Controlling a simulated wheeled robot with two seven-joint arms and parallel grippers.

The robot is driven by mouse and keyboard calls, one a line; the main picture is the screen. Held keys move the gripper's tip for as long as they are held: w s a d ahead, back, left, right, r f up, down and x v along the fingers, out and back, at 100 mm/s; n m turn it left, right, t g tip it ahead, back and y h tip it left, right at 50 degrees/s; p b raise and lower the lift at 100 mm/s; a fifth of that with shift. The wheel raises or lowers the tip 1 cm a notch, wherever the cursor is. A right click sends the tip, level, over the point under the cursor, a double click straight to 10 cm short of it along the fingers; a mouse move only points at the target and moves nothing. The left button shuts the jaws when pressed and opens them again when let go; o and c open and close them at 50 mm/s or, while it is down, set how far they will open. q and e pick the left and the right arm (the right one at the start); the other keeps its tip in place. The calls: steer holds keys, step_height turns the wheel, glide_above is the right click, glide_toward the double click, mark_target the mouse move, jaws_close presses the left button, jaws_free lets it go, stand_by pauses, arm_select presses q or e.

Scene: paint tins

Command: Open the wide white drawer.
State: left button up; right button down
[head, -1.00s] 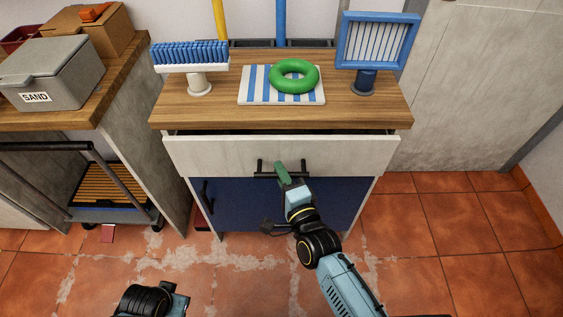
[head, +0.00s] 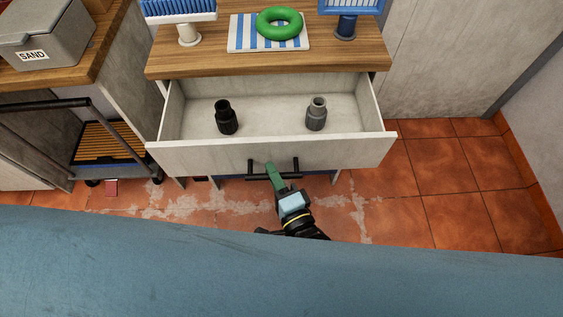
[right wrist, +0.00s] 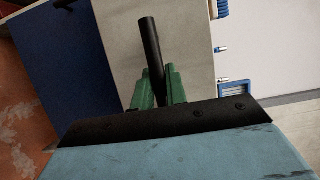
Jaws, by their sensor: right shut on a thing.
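The wide white drawer (head: 270,153) stands pulled well out of the cabinet in the head view, its inside showing. A black fitting (head: 226,117) stands in its left part and a grey fitting (head: 316,114) in its right part. My right gripper (head: 272,174) is at the black bar handle (head: 289,176) on the drawer front. In the right wrist view its green fingers (right wrist: 158,90) are closed around the handle (right wrist: 150,50). My left gripper does not show.
The wooden top (head: 265,60) holds a green ring (head: 279,23) on a striped mat, a blue brush and a blue-framed piece. A trolley (head: 110,150) stands at left. A large blue surface covers the bottom of the head view. Tiled floor at right is clear.

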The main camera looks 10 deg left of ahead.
steer(key=shift+s, duration=0.15)
steer(key=c, duration=1.4)
jaws_free()
steer(key=shift+d, duration=0.1)
